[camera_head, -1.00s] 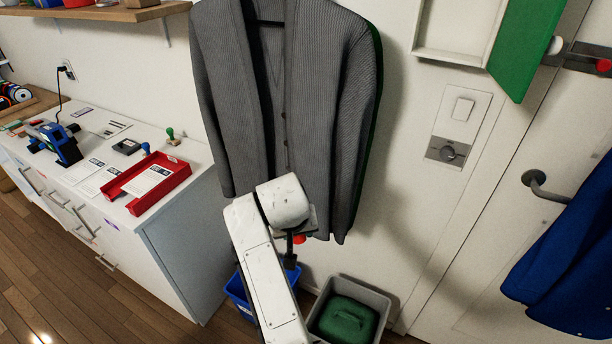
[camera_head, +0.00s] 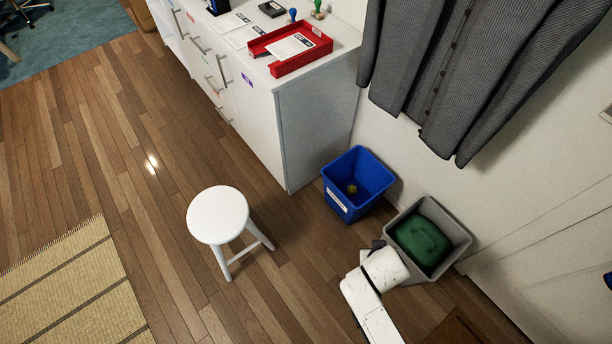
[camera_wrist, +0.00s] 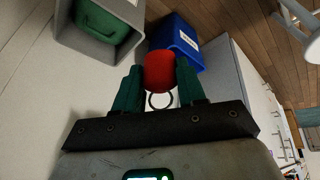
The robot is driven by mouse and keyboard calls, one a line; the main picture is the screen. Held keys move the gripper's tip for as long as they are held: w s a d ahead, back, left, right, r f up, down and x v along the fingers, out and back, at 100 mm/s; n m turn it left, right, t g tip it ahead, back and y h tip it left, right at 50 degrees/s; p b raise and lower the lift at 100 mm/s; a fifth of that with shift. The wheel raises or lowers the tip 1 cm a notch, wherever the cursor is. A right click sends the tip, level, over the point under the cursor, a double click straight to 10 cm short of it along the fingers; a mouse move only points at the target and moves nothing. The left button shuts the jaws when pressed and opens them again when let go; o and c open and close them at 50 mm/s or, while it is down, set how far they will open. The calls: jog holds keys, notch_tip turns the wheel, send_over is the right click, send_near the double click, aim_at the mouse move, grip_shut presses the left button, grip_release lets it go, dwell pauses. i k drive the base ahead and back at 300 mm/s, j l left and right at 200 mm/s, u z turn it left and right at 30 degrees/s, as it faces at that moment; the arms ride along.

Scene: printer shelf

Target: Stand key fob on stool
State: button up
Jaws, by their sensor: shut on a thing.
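The key fob (camera_wrist: 159,72) is red with a dark ring, and it sits between the two green fingers of my gripper (camera_wrist: 158,88) in the wrist view. My gripper is shut on it. In the head view my gripper (camera_head: 376,246) is mostly hidden behind my white arm, low near the grey bin, and the fob cannot be seen there. The white round stool (camera_head: 217,214) stands on the wood floor to the left of my gripper, its seat bare. Part of the stool also shows at the upper right of the wrist view (camera_wrist: 300,14).
A blue bin (camera_head: 357,185) and a grey bin (camera_head: 457,232) holding a green object (camera_head: 422,240) stand by the wall. A white cabinet (camera_head: 315,125) bears a red tray (camera_head: 290,50). A grey cardigan (camera_head: 470,75) hangs above. Floor around the stool is clear.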

aim_at(217, 212)
jog(key=i+j+u, duration=0.1)
jog(key=j, duration=0.35)
jog(key=i+j+u, duration=0.1)
jog(key=j, duration=0.3)
jog(key=i+j+u, duration=0.1)
jog(key=i+j, duration=0.4)
jog(key=j, duration=0.3)
jog(key=i+j+u, duration=0.15)
jog(key=j, duration=0.25)
jog(key=i+j+u, duration=0.1)
jog(key=i+j, duration=0.15)
jog(key=j, duration=0.1)
